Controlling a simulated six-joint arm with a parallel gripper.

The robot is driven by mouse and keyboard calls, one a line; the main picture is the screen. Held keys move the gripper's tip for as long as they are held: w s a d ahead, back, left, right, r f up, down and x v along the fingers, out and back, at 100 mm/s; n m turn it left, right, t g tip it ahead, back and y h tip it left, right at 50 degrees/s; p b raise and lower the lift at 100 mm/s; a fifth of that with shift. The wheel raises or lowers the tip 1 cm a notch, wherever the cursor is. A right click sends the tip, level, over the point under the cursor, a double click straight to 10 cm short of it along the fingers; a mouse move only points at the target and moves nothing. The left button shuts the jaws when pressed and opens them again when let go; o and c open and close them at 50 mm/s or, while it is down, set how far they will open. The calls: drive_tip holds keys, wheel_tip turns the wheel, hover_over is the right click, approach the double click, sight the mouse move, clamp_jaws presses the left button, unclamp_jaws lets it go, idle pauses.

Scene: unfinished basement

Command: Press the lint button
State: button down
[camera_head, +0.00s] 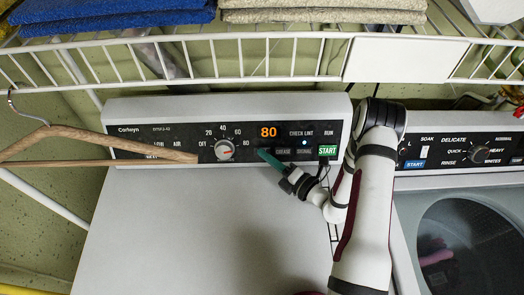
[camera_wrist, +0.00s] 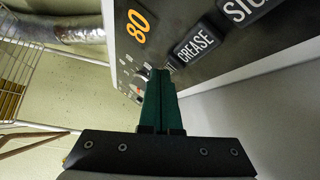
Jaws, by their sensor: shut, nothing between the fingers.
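The dryer's control panel (camera_head: 255,137) has a dial (camera_head: 224,149), an orange 80 display (camera_head: 268,132) and a row of buttons. The words CHECK LINT (camera_head: 301,133) stand above a small lit light (camera_head: 304,143); I cannot read a separate lint button. The CREASE button (camera_head: 283,151) and SIGNAL button (camera_head: 304,151) are dark; CREASE also shows in the wrist view (camera_wrist: 197,44). My gripper (camera_head: 264,153) has green fingers, shut and empty. Its tips (camera_wrist: 158,72) are at the panel just left of CREASE, below the display, and hide what is behind them. I cannot tell whether they touch.
A green START button (camera_head: 327,150) is at the panel's right. A wooden hanger (camera_head: 100,143) overlaps the panel's left part. A white wire shelf (camera_head: 240,57) with folded towels is above. A washer (camera_head: 462,180) stands to the right. The dryer top (camera_head: 190,230) is clear.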

idle(0.3)
drive_tip(key=shift+s+r, duration=0.4)
drive_tip(key=shift+s, duration=0.4)
drive_tip(key=shift+s+r, duration=0.35)
drive_tip(key=shift+s, duration=0.4)
drive_tip(key=shift+s+r, duration=0.4)
drive_tip(key=shift+s, duration=0.35)
drive_tip(key=shift+s+r, duration=0.35)
drive_tip(key=shift+s, duration=0.4)
